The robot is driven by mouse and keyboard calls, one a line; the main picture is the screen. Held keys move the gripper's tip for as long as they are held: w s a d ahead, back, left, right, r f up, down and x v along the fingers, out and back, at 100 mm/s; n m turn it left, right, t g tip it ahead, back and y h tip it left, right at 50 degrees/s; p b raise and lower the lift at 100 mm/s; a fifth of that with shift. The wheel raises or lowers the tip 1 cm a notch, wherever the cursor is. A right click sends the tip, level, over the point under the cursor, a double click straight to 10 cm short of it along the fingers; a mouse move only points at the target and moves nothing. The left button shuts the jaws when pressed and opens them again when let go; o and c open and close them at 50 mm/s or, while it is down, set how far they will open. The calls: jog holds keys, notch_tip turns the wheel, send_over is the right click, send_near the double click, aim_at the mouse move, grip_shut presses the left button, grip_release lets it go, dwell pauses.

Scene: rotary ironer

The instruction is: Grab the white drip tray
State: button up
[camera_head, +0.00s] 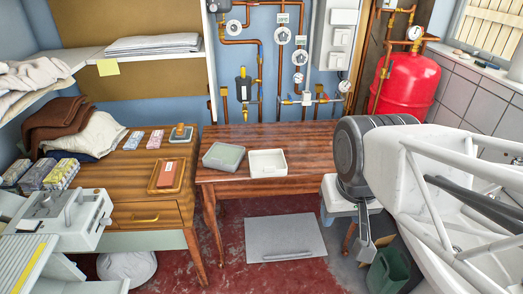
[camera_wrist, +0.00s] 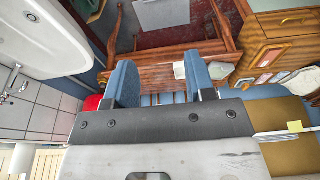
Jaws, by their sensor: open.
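The white drip tray (camera_head: 268,164) is a shallow, square-looking tray lying on the reddish-brown wooden table (camera_head: 300,138) in the head view. A pale piece, probably this tray, shows in the wrist view (camera_wrist: 179,71), partly hidden by one finger. My gripper (camera_wrist: 160,82) has its two blue-padded fingers spread apart with nothing between them. It is apart from the tray. In the head view my dark wrist and arm stand to the right of the tray; the fingertips are not clear there.
A grey-green tray (camera_head: 223,157) lies close to the left of the white one. A wooden cabinet (camera_head: 165,215) with small boxes and a brown tray stands further left. Pipes and gauges line the wall behind. A red tank (camera_head: 408,85) stands back right. The table's front right is bare.

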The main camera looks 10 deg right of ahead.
jog(key=w+a+f+n+g+h, duration=0.1)
jog(key=w+f+n+h, duration=0.15)
jog(key=w, duration=0.75)
jog(key=w+f+n+g+h, duration=0.15)
jog(key=w+n, duration=0.25)
jog(key=w, duration=0.5)
jog(key=w+a+f+n+g+h, duration=0.1)
jog(key=w+f+n+h, duration=0.25)
jog(key=w, duration=0.65)
jog(key=w+a+f+n+t+h, duration=0.1)
jog(key=w+a+f+n, duration=0.4)
jog(key=w+f, duration=0.5)
jog(key=w+a+f+n+t+h, duration=0.2)
jog(key=w+a+f+n+h, duration=0.2)
jog(key=w+f, duration=0.7)
jog(key=shift+w+a+n, duration=0.7)
jog(key=shift+w+a, duration=0.05)
jog(key=shift+a, duration=0.5)
jog(key=shift+d+f, duration=0.1)
jog(key=shift+x, duration=1.2)
jog(key=shift+d, duration=0.1)
